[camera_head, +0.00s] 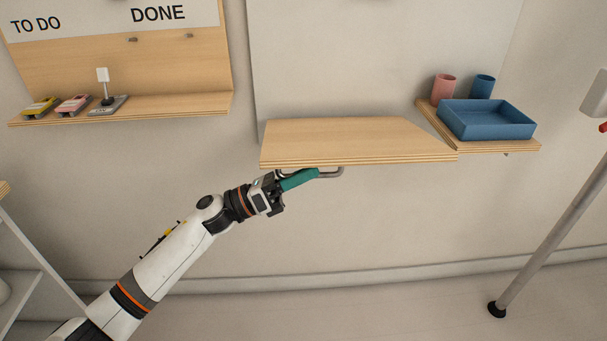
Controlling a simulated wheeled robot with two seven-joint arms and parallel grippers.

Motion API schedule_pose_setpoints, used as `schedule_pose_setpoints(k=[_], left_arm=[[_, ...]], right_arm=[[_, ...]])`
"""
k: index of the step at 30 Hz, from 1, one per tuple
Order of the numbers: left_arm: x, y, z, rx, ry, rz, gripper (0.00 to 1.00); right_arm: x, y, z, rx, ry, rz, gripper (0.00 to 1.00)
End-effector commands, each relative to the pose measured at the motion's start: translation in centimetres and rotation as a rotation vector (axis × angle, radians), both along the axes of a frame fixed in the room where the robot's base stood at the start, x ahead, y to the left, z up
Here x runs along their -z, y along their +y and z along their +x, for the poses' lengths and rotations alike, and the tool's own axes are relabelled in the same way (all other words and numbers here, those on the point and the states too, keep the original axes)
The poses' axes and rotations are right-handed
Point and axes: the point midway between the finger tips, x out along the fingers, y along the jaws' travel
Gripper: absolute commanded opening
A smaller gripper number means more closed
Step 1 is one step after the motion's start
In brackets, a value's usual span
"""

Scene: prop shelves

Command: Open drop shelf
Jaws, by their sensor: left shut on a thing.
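The drop shelf (345,140) is a light wooden board on the wall. Its top surface shows, and it stands out roughly level from the wall. Part of the fingers is hidden by the grip and the gripper body. My right gripper is not in view.
A fixed shelf (527,145) to the right holds a blue tray (487,121), a pink cup (443,89) and a blue cup (481,87). A wooden shelf (190,103) at upper left holds small items. A grey pole (550,225) stands at right. Below the board is free.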

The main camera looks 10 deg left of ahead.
Motion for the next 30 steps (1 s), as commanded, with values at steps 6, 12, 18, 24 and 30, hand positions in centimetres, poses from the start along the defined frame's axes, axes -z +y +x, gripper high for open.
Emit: schedule_pose_setpoints(k=[6,12,18,24,30], left_arm=[[-0.25,0.12,0.10,-0.004,-0.002,-0.004,0.00],[-0.23,0.06,0.04,-0.001,-0.003,-0.004,0.33],[-0.24,0.01,-0.02,0.001,-0.004,-0.004,0.33],[-0.25,-0.02,-0.04,0.002,-0.004,-0.003,0.33],[0.29,0.88,-0.48,0.001,-0.002,-0.003,0.33]], right_arm=[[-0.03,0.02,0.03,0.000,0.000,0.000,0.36],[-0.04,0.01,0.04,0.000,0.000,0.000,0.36],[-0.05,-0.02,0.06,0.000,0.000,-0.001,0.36],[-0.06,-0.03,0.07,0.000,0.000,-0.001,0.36],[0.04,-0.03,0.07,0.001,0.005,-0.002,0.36]])
